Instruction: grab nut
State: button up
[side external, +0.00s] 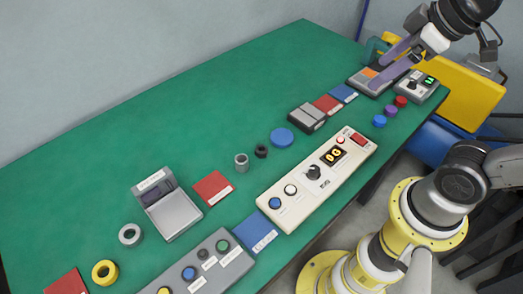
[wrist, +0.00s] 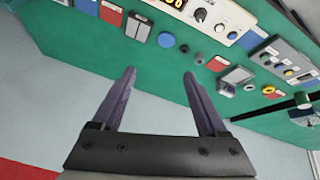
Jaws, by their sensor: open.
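A small black nut (side external: 261,151) lies on the green table near its middle, between a blue disc (side external: 282,138) and a grey metal ring (side external: 242,160). In the wrist view the nut (wrist: 184,48) is a small dark spot beyond the fingertips, beside the blue disc (wrist: 166,40). My gripper (side external: 378,72) is open and empty, above the far right end of the table, well away from the nut. Its two purple fingers stand wide apart in the wrist view (wrist: 160,74).
A cream panel (side external: 318,178) with buttons and a knob stands right of the nut. Small boxes and coloured rings crowd the far end. The table's left side (side external: 190,120) is clear.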

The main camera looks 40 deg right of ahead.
jog(key=w+a+n+g, duration=0.1)
jog(key=w+a+n, duration=0.15)
jog(key=w, duration=0.55)
jog(key=n+g, duration=0.4)
jog(key=n, duration=0.1)
send_over(259, 146)
notch_tip(259, 146, down, 12)
jog(key=f, duration=0.1)
jog(key=shift+n+g, duration=0.35)
jog(key=shift+g, duration=0.05)
jog(key=f, duration=0.7)
jog(key=s+a+f, duration=0.1)
jog(key=f, duration=0.3)
jog(key=shift+a+f, duration=0.1)
jog(key=shift+f, duration=0.1)
jog(key=shift+d+f, duration=0.2)
jog(key=shift+f, duration=2.65)
jog(key=shift+c, duration=0.2)
grip_shut()
